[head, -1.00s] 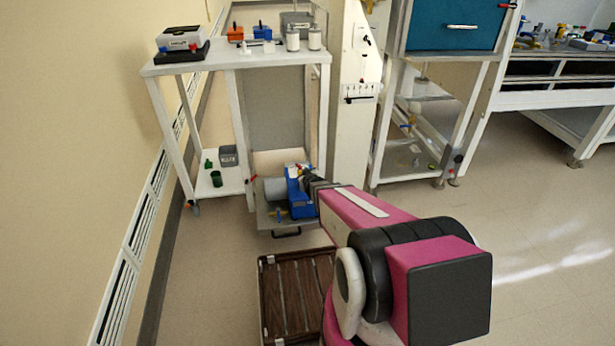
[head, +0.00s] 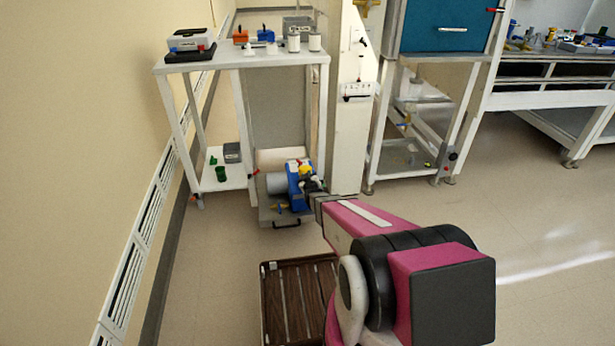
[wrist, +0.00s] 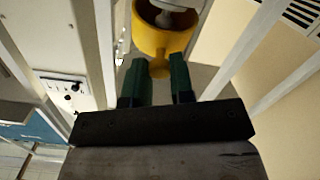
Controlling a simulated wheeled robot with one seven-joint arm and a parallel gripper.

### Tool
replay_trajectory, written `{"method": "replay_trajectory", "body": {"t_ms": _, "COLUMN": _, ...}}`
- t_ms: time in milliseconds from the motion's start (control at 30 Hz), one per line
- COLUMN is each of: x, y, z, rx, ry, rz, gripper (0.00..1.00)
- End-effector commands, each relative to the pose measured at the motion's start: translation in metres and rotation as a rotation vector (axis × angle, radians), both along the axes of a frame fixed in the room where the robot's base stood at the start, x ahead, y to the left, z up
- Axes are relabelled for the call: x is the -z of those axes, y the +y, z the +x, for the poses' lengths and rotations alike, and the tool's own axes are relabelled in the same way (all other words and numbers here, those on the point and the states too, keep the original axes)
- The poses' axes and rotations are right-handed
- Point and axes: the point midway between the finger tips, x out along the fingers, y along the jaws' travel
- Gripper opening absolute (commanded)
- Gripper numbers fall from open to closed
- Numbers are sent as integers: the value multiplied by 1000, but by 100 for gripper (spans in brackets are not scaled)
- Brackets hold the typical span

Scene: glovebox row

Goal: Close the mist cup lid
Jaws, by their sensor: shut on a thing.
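A blue machine (head: 293,187) with a grey cylinder (head: 277,183) sits low beside the white table, with a small yellow part (head: 305,170) on top that appears to be the mist cup lid. In the wrist view, a round yellow cup-like piece (wrist: 160,40) shows its hollow, grey-centred side. Its small tab lies between the green fingertips of my gripper (wrist: 158,84), which is shut on it. In the head view my gripper (head: 314,188) is at the machine's right side, and its fingers are hard to make out. The cup under the lid cannot be made out.
A white table (head: 240,60) stands over the machine, its legs close by. A white post (head: 350,130) rises just right of my gripper. A brown slatted crate (head: 300,295) lies on the floor in front. Floor to the right is clear.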

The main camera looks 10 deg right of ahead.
Motion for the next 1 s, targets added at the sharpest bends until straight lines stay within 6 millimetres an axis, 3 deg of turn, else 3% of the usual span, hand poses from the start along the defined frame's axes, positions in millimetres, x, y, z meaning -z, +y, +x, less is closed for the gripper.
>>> {"method": "replay_trajectory", "body": {"t_ms": 467, "x": 29, "y": 0, "z": -8, "rx": 0, "ry": -233, "rz": 0, "gripper": 0}}
{"method": "replay_trajectory", "body": {"t_ms": 1000, "x": 34, "y": 0, "z": -13, "rx": -1, "ry": -315, "rz": 0, "gripper": 0}}
